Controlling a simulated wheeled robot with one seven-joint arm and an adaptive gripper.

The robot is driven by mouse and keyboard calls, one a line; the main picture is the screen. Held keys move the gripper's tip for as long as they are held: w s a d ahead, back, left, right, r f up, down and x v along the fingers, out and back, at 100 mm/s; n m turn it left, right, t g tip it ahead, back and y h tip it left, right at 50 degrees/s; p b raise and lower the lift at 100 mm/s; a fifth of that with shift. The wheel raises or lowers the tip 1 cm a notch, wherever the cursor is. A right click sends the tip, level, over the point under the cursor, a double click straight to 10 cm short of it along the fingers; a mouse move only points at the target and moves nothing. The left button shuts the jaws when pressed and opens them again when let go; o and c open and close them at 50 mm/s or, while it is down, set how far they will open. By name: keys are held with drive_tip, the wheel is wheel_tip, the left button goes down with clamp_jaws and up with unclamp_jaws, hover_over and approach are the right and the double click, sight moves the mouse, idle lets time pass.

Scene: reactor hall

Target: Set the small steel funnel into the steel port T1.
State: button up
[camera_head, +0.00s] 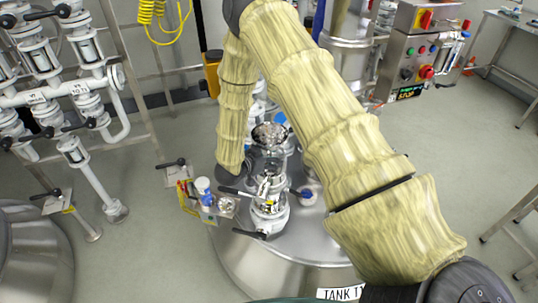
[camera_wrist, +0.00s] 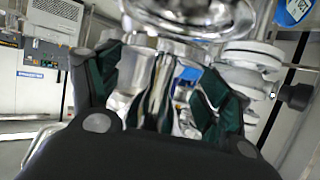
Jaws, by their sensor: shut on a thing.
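The small steel funnel (camera_head: 269,133) is above the tank top in the head view, with its bowl upward. In the wrist view the shiny funnel bowl (camera_wrist: 190,14) fills the top edge. My gripper (camera_wrist: 160,88) is shut on the funnel's narrow lower part, between green-padded fingers. In the head view, a steel fitting on a white flanged neck (camera_head: 269,207) stands below and in front of the funnel; it appears to be port T1. I cannot tell whether the funnel's stem is over the port or behind it; the stem's lower end is hidden.
The steel tank (camera_head: 300,249) carries a partly covered "TANK T" label (camera_head: 340,293). Black-handled valves and a small tray with bottles (camera_head: 214,204) crowd the port. White pipework (camera_head: 75,87) stands left; a control box (camera_head: 420,45) stands back right. Open floor lies to the right.

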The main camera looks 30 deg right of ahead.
drive_tip(key=shift+f+b, duration=0.95)
drive_tip(key=shift+f, duration=0.7)
drive_tip(key=shift+s+f, duration=0.15)
drive_tip(key=shift+f, duration=0.05)
idle(1.4)
drive_tip(key=o, duration=1.3)
drive_tip(key=shift+c, duration=0.2)
drive_tip(key=shift+a, duration=0.1)
drive_tip(key=v, duration=1.2)
